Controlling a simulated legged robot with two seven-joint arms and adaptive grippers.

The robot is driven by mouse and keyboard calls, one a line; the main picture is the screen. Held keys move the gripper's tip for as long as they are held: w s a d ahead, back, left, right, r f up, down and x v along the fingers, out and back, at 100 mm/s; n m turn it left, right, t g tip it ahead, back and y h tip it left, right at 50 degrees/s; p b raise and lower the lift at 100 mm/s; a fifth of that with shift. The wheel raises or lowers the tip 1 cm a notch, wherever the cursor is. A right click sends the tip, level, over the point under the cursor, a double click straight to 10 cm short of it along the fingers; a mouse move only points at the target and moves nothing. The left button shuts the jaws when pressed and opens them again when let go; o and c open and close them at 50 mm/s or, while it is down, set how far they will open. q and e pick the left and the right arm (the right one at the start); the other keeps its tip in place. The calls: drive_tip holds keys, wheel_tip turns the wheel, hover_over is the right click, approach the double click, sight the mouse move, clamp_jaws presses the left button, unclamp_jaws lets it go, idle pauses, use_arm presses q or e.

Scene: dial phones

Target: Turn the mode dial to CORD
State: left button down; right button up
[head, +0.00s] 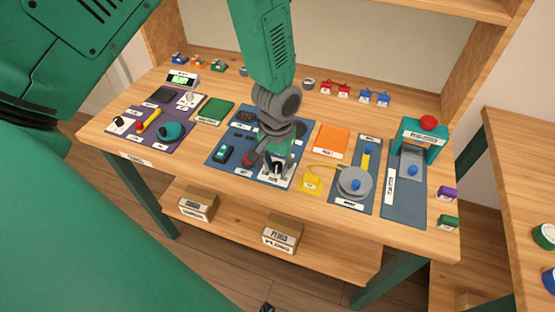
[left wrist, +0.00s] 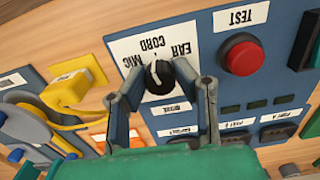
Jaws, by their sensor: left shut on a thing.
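The mode dial is a black knob with a pale pointer mark (left wrist: 159,77), on a white label plate (left wrist: 128,47) reading EAR, MIC and CORD. In the left wrist view the lettering is tilted and partly upside down. The pointer mark is small, and I cannot tell exactly which word it faces. My left gripper (left wrist: 162,92) is shut on the dial, one finger on each side. In the head view my left gripper (head: 270,160) reaches down to the blue test panel (head: 222,139) and partly hides the dial. My right gripper is not in view.
A red TEST button (left wrist: 243,57) sits close to the dial, with port sockets (left wrist: 236,124) nearby. A yellow block (head: 311,182) with a cord, an orange mat (head: 332,140) and a green press (head: 438,142) stand to the right. A purple mat (head: 130,139) with phone parts lies left.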

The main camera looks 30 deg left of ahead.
sight(278, 163)
use_arm(q)
drive_tip(key=shift+w+r+m+p, duration=0.15)
drive_tip(key=shift+m+p, duration=0.1)
drive_tip(key=shift+m, duration=0.3)
drive_tip(key=shift+w+f+m+p, duration=0.1)
drive_tip(key=shift+m+p, duration=0.15)
drive_tip(key=shift+m, duration=0.3)
drive_tip(key=c, duration=1.3)
unclamp_jaws()
wheel_tip(278, 163, up, 12)
